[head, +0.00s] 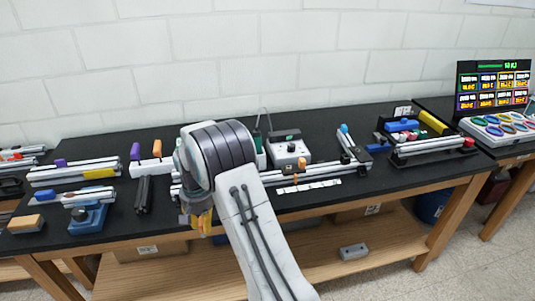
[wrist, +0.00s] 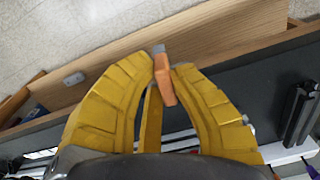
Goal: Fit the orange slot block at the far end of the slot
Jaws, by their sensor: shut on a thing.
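My gripper (head: 203,224) hangs at the front edge of the black bench, its yellow fingers pointing down. In the wrist view, its two curved yellow fingers (wrist: 162,66) are closed on the orange slot block (wrist: 165,82), held near the fingertips and slightly tilted. In the head view I cannot make out the held block. A silver slotted extrusion (head: 330,170) lies along the bench behind my arm, which hides part of it. Which end counts as the far end of the slot is not clear from these frames.
Left on the bench are purple and orange pieces (head: 157,147), dark bars (head: 143,195) and a blue fixture (head: 88,216). A white control box (head: 289,152) stands behind the extrusion. A wooden shelf (head: 345,235) runs below the bench, with a grey block (head: 353,251) on it.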

